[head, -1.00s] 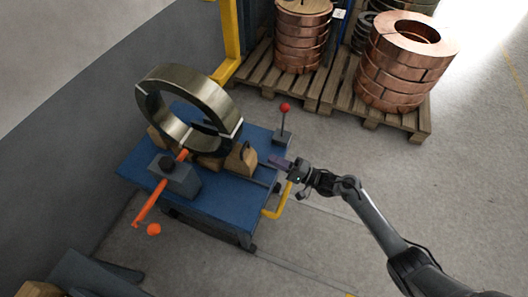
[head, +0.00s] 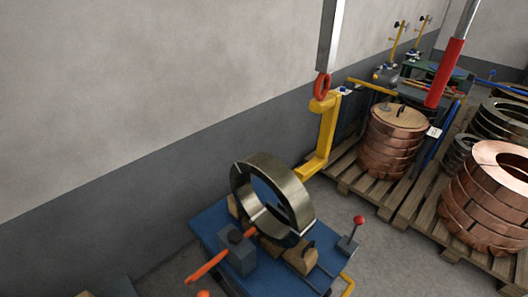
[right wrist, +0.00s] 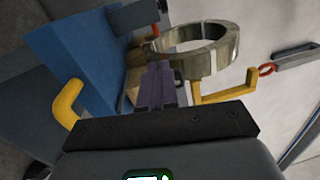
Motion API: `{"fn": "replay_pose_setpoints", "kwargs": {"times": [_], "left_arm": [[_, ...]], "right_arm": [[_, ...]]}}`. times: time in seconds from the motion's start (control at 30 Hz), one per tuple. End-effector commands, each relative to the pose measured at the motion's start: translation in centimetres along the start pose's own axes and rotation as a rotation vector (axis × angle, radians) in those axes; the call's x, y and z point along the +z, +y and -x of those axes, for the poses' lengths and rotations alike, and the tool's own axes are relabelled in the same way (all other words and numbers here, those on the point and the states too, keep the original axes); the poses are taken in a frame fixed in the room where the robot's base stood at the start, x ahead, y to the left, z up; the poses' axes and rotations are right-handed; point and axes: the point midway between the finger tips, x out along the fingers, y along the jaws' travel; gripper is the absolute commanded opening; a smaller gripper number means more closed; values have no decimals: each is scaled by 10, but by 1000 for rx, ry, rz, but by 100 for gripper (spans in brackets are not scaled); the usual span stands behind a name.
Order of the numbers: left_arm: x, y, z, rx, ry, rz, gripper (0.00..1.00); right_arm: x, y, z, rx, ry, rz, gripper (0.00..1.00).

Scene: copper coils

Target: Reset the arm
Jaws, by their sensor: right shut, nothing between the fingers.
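My right gripper (right wrist: 160,85) shows in the right wrist view, shut and empty, its purple-grey fingers together. Beyond the fingertips are the blue cart (right wrist: 75,60) and the brass-coloured ring (right wrist: 190,50); the gripper appears apart from both. Neither of my arms shows in the head view now. There the ring (head: 302,222) stands upright and tilted on wooden blocks (head: 300,262) on the blue cart (head: 205,222). The cart carries an orange bar (head: 207,268) and a red-knobbed lever (head: 358,220). My left gripper is in neither view.
A yellow hook (head: 325,135) hangs on a red ring (head: 321,86) behind the cart. Copper coils (head: 470,215) stand on wooden pallets (head: 365,190) at the right. A grey wall (head: 100,200) bounds the left. Some bare floor (head: 400,265) lies right of the cart.

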Motion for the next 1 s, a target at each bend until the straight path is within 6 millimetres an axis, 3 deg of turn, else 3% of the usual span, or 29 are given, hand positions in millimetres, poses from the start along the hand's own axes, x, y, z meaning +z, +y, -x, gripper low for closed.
{"fn": "replay_pose_setpoints", "kwargs": {"times": [0.03, 0.1, 0.2, 0.43, 0.73, 0.9, 1.0], "left_arm": [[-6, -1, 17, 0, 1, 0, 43], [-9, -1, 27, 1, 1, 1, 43], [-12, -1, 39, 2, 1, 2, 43], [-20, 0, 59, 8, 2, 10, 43], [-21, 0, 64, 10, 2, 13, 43], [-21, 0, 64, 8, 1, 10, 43], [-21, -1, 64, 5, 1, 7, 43]], "right_arm": [[23, -17, -8, 34, 5, 41, 0], [44, -25, -18, 111, 24, 134, 0], [64, -40, -29, 241, 60, 294, 0], [74, -92, -26, 616, 127, 652, 0], [73, -156, 27, 1117, -2, 921, 0], [83, -170, 65, 1316, -199, 972, 0], [94, -162, 90, 1419, -376, 981, 0]]}}
